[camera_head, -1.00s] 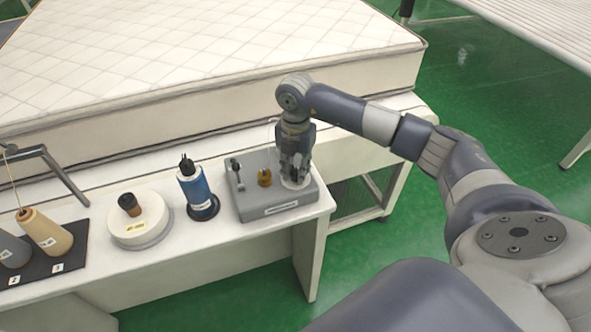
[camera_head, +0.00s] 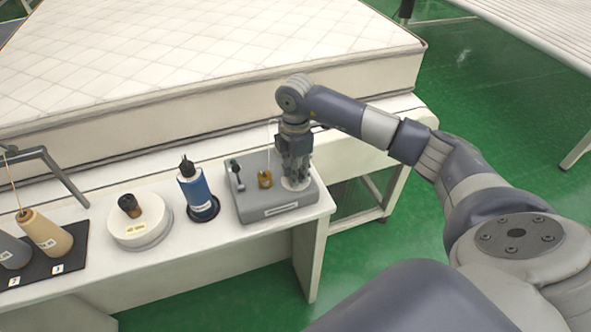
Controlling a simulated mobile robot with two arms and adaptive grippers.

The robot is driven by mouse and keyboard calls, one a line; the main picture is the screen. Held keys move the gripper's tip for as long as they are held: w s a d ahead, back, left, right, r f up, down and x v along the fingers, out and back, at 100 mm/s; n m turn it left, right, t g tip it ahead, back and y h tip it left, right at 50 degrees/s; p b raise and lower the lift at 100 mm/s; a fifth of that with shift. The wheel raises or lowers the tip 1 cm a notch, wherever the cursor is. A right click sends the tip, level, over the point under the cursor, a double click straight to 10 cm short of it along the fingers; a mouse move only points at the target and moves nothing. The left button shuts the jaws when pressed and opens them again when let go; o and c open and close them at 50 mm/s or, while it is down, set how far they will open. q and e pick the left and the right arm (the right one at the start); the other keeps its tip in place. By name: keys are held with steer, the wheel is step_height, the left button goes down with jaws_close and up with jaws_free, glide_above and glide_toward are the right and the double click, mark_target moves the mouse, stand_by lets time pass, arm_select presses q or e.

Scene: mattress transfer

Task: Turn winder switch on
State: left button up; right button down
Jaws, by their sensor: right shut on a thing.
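The winder (camera_head: 271,211) is a grey box with a label on its front, at the right end of the white table. A dark upright lever (camera_head: 237,174) stands on its left part. A small brass-coloured bobbin (camera_head: 265,180) sits in its middle, and a thin pale line rises beside it. A white disc (camera_head: 297,184) lies on its right part. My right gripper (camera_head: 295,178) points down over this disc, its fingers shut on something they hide. My left gripper is not in view.
A blue bottle (camera_head: 197,190) stands left of the winder. Further left are a white round base (camera_head: 140,222) with a dark spool and thread cones (camera_head: 45,233) on a dark mat. A quilted mattress (camera_head: 200,60) lies behind. Green floor is free at right.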

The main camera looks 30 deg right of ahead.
stand_by(0.5)
steer(key=c, duration=1.3)
jaws_free()
steer(key=shift+c, duration=0.2)
step_height(320, 180, up, 12)
